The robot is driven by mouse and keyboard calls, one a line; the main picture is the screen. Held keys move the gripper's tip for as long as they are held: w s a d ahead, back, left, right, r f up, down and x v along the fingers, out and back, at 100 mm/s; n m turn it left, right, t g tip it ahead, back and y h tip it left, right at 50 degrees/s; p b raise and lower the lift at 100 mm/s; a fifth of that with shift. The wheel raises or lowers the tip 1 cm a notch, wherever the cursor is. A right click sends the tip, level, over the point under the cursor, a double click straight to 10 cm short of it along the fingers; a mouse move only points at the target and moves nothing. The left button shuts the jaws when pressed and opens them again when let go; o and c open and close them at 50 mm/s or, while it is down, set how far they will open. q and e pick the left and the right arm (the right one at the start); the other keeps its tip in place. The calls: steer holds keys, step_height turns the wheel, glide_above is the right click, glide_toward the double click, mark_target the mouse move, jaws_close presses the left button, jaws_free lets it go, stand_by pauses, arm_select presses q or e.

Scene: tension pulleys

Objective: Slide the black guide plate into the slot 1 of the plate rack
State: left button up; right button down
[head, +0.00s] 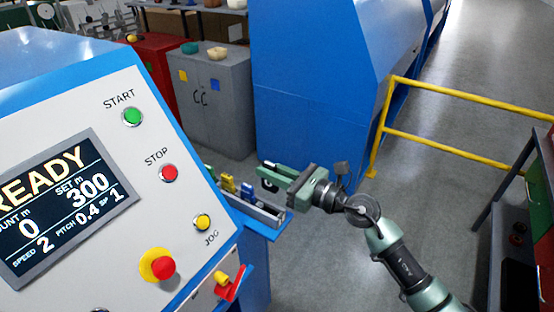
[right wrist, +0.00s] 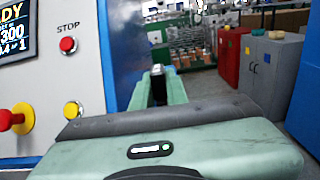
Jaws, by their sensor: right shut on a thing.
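My right gripper (head: 267,175) is in the middle of the head view, pale green, with its fingers pointing left. It is shut on a small dark piece, apparently the black guide plate (head: 269,185), mostly hidden by the fingers. In the right wrist view a dark piece (right wrist: 158,84) shows at the fingertips. The plate rack (head: 264,214) is a grey holder on a blue ledge, below and left of the gripper. Yellow, blue and green pieces stand in it. The gripper appears above the rack, apart from it. Slot numbers cannot be read. My left gripper is not in view.
The machine's control panel (head: 90,190), with screen and buttons, fills the left. A red lever (head: 236,284) juts out near the ledge. A large blue machine (head: 315,90) and a grey cabinet (head: 213,95) stand behind. A yellow railing (head: 450,110) is at right.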

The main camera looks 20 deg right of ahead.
mark_target(270, 190)
steer(key=shift+d+f, duration=0.1)
steer(key=f+b, duration=0.4)
steer(key=shift+s+a+f+b, duration=0.15)
steer(key=shift+a+f+b, duration=0.05)
steer(key=shift+f+b, duration=0.2)
steer(key=shift+a+f+b, duration=0.1)
steer(key=shift+f+b, duration=0.1)
steer(key=shift+b, duration=0.1)
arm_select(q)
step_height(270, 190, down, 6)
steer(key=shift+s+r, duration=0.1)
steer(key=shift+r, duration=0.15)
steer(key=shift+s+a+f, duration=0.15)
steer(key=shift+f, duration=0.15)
arm_select(e)
steer(key=shift+f, duration=0.35)
arm_select(q)
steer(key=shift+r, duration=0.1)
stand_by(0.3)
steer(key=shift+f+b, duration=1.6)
steer(key=shift+b, duration=0.15)
arm_select(e)
steer(key=shift+f, duration=1.75)
